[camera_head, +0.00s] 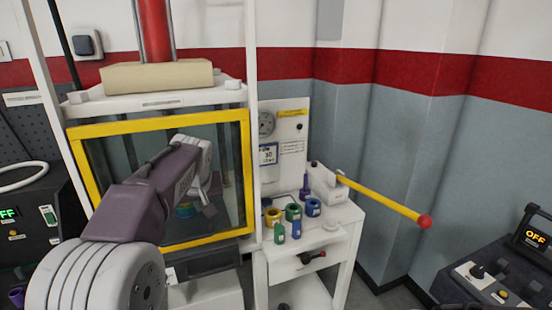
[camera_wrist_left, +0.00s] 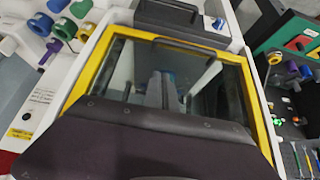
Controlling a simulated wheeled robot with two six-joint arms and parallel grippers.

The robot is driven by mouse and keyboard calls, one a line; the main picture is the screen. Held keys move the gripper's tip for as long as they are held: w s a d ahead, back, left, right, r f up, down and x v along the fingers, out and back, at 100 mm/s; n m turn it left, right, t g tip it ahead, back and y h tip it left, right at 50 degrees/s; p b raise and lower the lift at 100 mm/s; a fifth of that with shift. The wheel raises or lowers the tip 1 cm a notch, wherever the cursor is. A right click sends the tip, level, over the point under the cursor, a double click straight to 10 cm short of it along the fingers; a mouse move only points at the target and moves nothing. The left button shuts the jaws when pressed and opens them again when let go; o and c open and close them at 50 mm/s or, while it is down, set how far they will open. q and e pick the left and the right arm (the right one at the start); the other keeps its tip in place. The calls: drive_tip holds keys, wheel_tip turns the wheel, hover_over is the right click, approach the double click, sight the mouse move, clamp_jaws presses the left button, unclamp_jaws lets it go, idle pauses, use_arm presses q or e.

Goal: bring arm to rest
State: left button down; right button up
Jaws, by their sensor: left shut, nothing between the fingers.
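My left arm comes in from the lower left in the head view, with its dark purple link slanting up across the yellow-framed window (camera_head: 160,242). My left gripper (camera_head: 207,205) is at the far end of that link, in front of the pane and partly hidden by the arm. In the left wrist view its grey fingers (camera_wrist_left: 164,90) are together and empty, over the glass. The yellow frame (camera_wrist_left: 89,71) surrounds them there. I cannot tell the gap between the fingers and the pane. My right gripper is not in view.
A white stand (camera_head: 345,222) right of the window holds several coloured rings and small bottles. A yellow lever (camera_head: 380,196) with a red knob sticks out to the right. A dark control panel (camera_head: 500,275) is at the lower right. A dark console (camera_head: 40,225) stands at the left.

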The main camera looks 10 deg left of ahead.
use_arm(q)
drive_tip(key=s+d+f+m+g+h, duration=0.1)
drive_tip(key=s+d+f+m+g, duration=0.1)
drive_tip(key=s+d+f, duration=0.4)
drive_tip(key=s+d+f+m+g+h, duration=0.2)
drive_tip(key=s+d+f+m, duration=0.2)
drive_tip(key=s+f, duration=1.1)
wheel_tip(320, 180, down, 4)
drive_tip(key=d, duration=0.3)
drive_tip(key=shift+s+g+h, duration=0.3)
